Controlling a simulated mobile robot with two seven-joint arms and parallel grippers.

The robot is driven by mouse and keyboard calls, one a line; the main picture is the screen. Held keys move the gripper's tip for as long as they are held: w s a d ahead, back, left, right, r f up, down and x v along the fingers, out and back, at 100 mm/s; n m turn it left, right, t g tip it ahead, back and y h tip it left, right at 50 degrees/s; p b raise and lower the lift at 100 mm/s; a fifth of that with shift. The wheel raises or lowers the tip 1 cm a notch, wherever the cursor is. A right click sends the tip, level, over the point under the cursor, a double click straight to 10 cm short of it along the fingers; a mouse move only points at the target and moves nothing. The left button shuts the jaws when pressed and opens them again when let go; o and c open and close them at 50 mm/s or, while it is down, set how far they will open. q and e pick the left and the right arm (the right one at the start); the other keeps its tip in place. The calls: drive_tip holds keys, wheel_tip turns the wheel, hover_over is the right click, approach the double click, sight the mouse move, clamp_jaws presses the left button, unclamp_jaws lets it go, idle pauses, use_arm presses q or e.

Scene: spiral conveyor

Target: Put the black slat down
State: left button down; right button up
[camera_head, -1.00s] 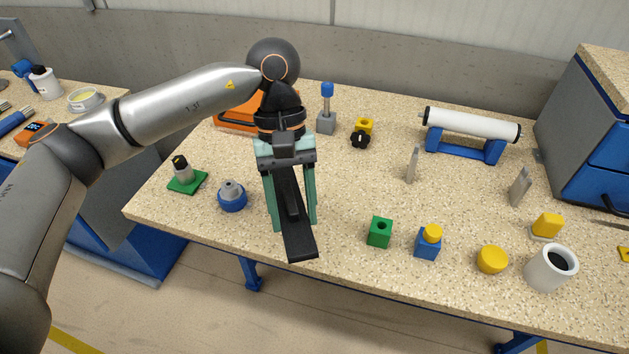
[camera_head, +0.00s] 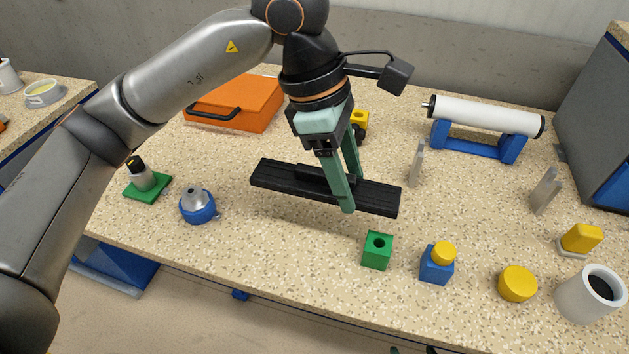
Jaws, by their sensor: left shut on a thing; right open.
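The black slat (camera_head: 376,196) is a long dark bar with a raised block along its middle. It lies crosswise in the view, its right end lower in the picture. My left gripper (camera_head: 346,200) points down and is shut on the slat's middle; its pale green fingers cover part of it. The slat appears to be above the worktable (camera_head: 300,255), but I cannot tell how large the gap is. My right gripper (camera_head: 413,350) shows only as two dark fingertips, apart, at the bottom edge; the rest is out of view.
A green block (camera_head: 377,252), a blue block with a yellow knob (camera_head: 436,265) and a yellow cylinder (camera_head: 517,284) stand near the front. Two grey upright plates (camera_head: 417,165) (camera_head: 545,191) stand right of the slat, with a white roller (camera_head: 485,115) behind. Bare table lies left of the green block.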

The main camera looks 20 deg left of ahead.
use_arm(q)
drive_tip(key=w+a+f, duration=0.1)
drive_tip(key=w+f, duration=0.1)
drive_tip(key=w+a+f, duration=0.2)
drive_tip(key=w, duration=0.1)
drive_tip(key=w+a+f, duration=0.2)
drive_tip(key=f, duration=0.1)
drive_tip(key=shift+w+a, duration=0.15)
drive_tip(key=shift+w, duration=0.25)
drive_tip(key=shift+w+a+f, duration=0.15)
drive_tip(key=shift+w+f, duration=0.1)
drive_tip(key=shift+f, duration=0.15)
drive_tip(key=f, duration=0.3)
drive_tip(key=shift+w+a+f+p, duration=0.2)
drive_tip(key=shift+w+f+p, duration=0.05)
drive_tip(key=shift+f+p, duration=0.1)
use_arm(e)
drive_tip(key=shift+s+d+r, duration=0.1)
drive_tip(key=shift+d+r, duration=0.05)
drive_tip(key=shift+d, duration=0.2)
use_arm(q)
drive_tip(key=shift+f, duration=0.1)
drive_tip(key=shift+f+b, duration=0.15)
drive_tip(key=shift+b, duration=0.15)
drive_tip(key=shift+c, duration=1.1)
unclamp_jaws()
use_arm(e)
drive_tip(key=shift+a, duration=0.15)
